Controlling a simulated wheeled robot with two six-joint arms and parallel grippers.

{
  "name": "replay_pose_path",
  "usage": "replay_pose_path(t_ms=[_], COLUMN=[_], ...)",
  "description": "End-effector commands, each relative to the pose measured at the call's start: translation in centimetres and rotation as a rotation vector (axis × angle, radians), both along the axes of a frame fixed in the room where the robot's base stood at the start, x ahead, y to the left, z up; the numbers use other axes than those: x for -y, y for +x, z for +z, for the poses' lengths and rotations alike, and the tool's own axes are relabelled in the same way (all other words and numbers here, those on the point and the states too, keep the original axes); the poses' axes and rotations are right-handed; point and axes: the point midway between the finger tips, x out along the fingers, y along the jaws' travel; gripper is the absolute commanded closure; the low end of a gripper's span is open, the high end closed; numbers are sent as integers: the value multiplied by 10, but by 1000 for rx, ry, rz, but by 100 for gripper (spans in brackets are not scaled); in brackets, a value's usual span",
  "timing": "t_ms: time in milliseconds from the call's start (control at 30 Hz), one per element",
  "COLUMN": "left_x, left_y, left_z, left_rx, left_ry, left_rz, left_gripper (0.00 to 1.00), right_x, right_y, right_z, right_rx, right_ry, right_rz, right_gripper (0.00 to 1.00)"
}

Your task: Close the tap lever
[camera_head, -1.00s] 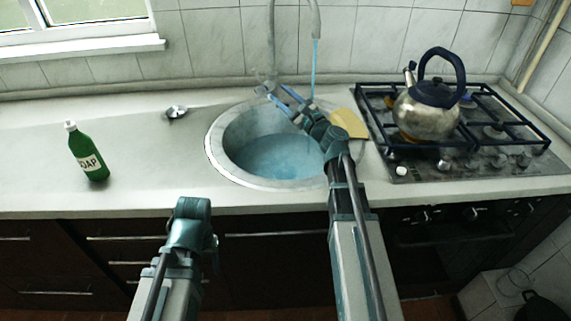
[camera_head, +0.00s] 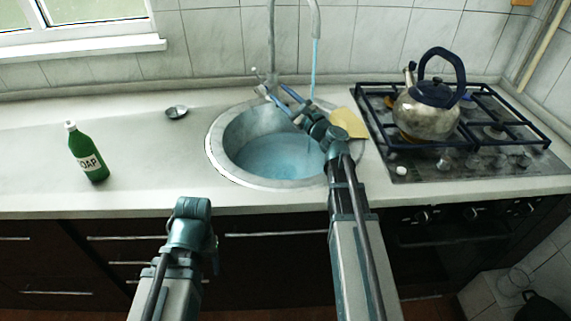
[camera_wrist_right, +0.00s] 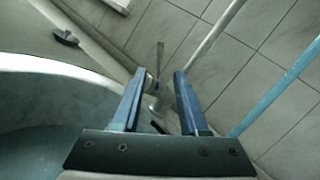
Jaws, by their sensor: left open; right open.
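The tap (camera_head: 271,45) stands behind the round sink (camera_head: 216,150), and a blue stream of water (camera_head: 314,68) falls from its spout. The thin tap lever (camera_head: 258,76) sticks up at the tap's base. In the right wrist view the lever (camera_wrist_right: 160,56) shows between and beyond the blue fingers. My right gripper (camera_head: 273,89) reaches over the sink to the tap's base. It is open, with the fingers (camera_wrist_right: 160,75) on either side of the lever; I cannot tell whether either touches it. My left gripper (camera_head: 193,226) is low in front of the counter, its fingers mostly hidden.
A green soap bottle (camera_head: 87,153) stands on the left counter, and a small metal drain piece (camera_head: 176,112) lies left of the sink. A yellow sponge or cloth (camera_head: 349,122) is at the sink's right rim. A kettle (camera_head: 425,108) stands on the stove (camera_head: 405,174) at right.

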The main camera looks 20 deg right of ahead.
Motion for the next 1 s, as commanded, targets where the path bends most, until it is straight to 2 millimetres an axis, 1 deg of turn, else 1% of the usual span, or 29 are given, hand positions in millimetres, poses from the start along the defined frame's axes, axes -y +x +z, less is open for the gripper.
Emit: replay_pose_path(t_ms=[67,100,233,333,467,600,700,833,900,1000], left_x=[0,0,0,0,0,0,0,0,0,0], left_y=[0,0,0,0,0,0,0,0,0,0], left_z=[0,0,-1,-3,-6,-10,-12,-14,-15,-15], left_rx=[0,0,0,0,0,0,0,0,0,0], left_ry=[0,0,0,0,0,0,0,0,0,0], left_rz=[0,0,0,0,0,0,0,0,0,0], left_gripper=[38,38,38,38,38,38,38,38,38,38], right_x=[0,0,0,-1,-2,-3,-4,-5,-5,-6], right_y=[0,0,0,0,0,0,0,0,0,0], right_z=[0,0,-1,-3,-6,-10,-12,-14,-14,-15], right_rx=[0,0,-15,-62,-168,-293,-375,-460,-493,-525], right_ry=[0,0,39,164,445,777,995,1221,1309,1393], right_rz=[0,0,8,35,94,166,212,260,279,296], right_gripper=[57,58,82,100,100,100,100,100,100,100])
